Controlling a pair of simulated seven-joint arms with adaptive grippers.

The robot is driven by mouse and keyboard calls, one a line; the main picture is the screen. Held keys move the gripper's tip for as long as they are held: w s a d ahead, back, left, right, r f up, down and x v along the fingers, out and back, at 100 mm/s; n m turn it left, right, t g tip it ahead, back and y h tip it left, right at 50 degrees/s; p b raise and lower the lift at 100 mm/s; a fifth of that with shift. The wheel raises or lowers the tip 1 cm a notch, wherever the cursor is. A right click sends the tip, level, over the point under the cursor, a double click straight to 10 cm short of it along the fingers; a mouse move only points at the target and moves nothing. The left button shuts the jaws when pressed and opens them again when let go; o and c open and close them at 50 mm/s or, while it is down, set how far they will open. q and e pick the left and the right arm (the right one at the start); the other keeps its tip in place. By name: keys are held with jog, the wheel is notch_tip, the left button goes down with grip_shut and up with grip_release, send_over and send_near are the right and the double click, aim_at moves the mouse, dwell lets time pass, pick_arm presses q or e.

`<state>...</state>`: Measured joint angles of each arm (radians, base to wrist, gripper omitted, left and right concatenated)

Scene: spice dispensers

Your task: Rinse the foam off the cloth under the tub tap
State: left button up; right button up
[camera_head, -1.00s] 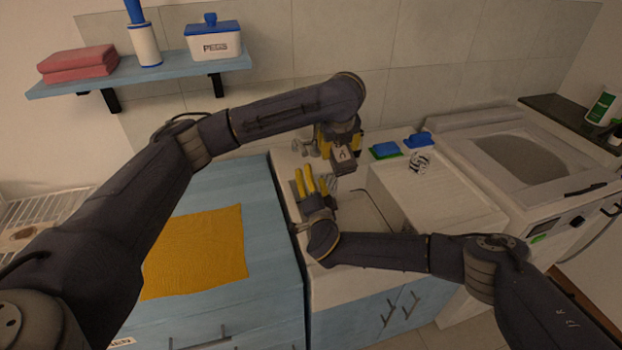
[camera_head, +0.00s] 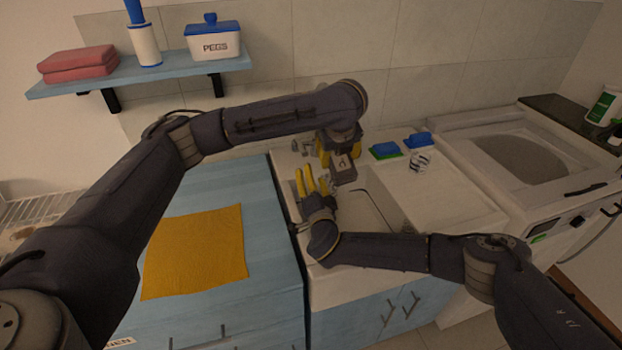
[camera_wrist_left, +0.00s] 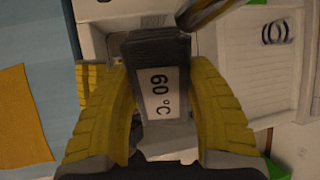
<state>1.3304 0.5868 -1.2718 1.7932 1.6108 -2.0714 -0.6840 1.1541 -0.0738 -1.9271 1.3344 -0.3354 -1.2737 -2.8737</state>
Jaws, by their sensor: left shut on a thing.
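An orange-yellow cloth (camera_head: 195,255) lies flat on the blue cabinet top; its edge also shows in the left wrist view (camera_wrist_left: 22,120). No foam can be made out on it. The white tub (camera_head: 395,212) is right of the cabinet, partly hidden by my arms. Small metal fittings (camera_head: 305,147), perhaps the tap, show behind it. My left gripper (camera_head: 343,158) is shut on a dark block labelled "60 °C" (camera_wrist_left: 155,75), above the tub's back part. My right gripper (camera_head: 312,182) has its yellow fingers pointing up at the tub's left side; its opening is unclear.
A white washing machine (camera_head: 520,160) stands at right. A shelf (camera_head: 150,72) with red towels (camera_head: 78,63) and a PEGS box (camera_head: 213,42) hangs at upper left.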

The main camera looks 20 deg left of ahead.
aim_at(337, 165)
pick_arm(q)
jog(key=shift+s+d, duration=0.25)
jog(key=shift+s, duration=0.7)
jog(key=shift+s+d, duration=0.25)
jog(key=shift+s, duration=0.7)
jog(key=shift+r, duration=0.1)
jog(key=shift+s+d+r, duration=0.25)
jog(key=shift+s+r, duration=0.4)
jog(key=shift+s, duration=0.15)
jog(key=shift+s+d+r, duration=0.2)
jog(key=shift+s+r, duration=0.4)
jog(key=shift+s, duration=0.25)
jog(key=shift+s+d+r, duration=0.25)
jog(key=shift+s+r, duration=0.4)
jog(key=shift+s, duration=0.15)
